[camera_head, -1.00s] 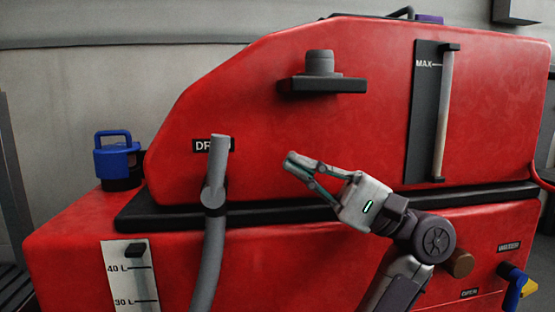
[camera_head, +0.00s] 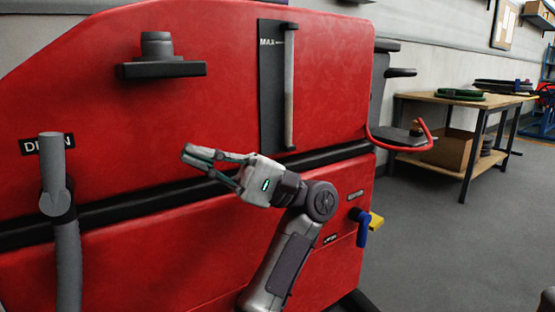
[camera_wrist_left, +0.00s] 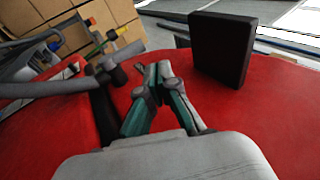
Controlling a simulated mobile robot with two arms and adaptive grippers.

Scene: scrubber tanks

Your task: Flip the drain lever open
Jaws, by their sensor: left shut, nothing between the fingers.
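A blue lever (camera_head: 363,228) with a yellow part beside it sits on the lower right of the red machine's front, near a small label reading OPEN (camera_head: 330,239). Its handle hangs downward. A DRAIN label (camera_head: 33,146) is at the far left, partly hidden by a grey hose (camera_head: 66,250). I cannot tell for sure which part is the drain lever. My left gripper (camera_head: 188,155) is shut and empty in front of the machine, to the left of and above the blue lever. Its fingers also show together in the left wrist view (camera_wrist_left: 158,72).
The red machine (camera_head: 200,95) fills the left, with a black ledge holding a grey knob (camera_head: 157,46) and a MAX level tube (camera_head: 289,90). A wooden table (camera_head: 410,97) stands behind right. Grey floor (camera_head: 440,250) is clear. Cardboard boxes (camera_wrist_left: 60,25) show in the wrist view.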

